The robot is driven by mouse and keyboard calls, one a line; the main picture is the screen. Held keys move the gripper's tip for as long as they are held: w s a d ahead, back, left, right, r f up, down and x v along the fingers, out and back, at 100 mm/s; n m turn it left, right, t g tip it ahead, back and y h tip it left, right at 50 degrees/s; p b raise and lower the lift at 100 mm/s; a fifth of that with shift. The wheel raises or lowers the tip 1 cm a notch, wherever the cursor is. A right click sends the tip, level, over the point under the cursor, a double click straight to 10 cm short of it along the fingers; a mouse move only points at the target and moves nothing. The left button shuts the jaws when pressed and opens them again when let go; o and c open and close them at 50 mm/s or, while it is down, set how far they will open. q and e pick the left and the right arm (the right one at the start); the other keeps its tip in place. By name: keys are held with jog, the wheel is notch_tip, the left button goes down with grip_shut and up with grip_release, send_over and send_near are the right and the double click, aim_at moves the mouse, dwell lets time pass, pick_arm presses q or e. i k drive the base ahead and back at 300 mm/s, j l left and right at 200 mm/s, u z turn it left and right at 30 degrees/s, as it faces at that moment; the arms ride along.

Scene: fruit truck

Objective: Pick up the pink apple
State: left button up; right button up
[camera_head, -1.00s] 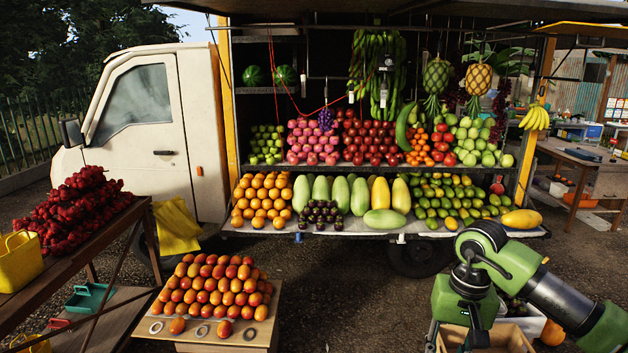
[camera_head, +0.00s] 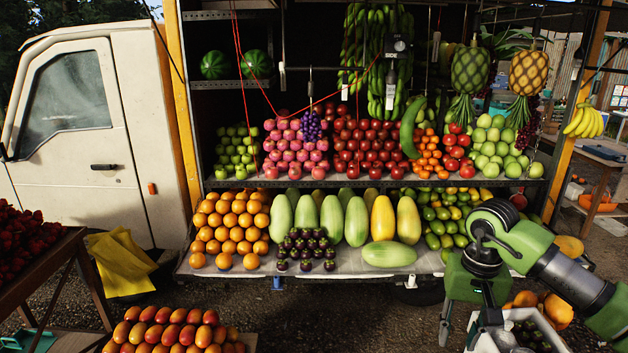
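The pink apples (camera_head: 296,150) form a stacked pile on the truck's upper shelf, between green apples and red fruit. The purple grapes (camera_head: 311,126) rest against the pile's upper right. My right gripper (camera_head: 468,325) points down at the lower right, in front of the truck and well below and right of the pink apples. Its fingers look spread apart, with nothing seen between them. My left gripper is not in view.
The lower shelf (camera_head: 350,268) holds oranges, melons and mangoes. A white crate (camera_head: 545,335) stands beside my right gripper. A mango stand is at the bottom left. Red cords (camera_head: 240,90) and a hanging scale (camera_head: 396,48) hang before the upper shelf.

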aim_at(294, 173)
jog(key=i, duration=1.95)
jog(key=i+l+u, duration=0.15)
jog(key=i+u, duration=0.25)
jog(key=i, duration=0.2)
jog(key=i+l+u, duration=0.3)
jog(key=i+u, duration=0.15)
jog(key=i+l+u, duration=0.4)
jog(key=i+l, duration=0.15)
jog(key=i+j, duration=0.05)
jog(key=i, duration=0.05)
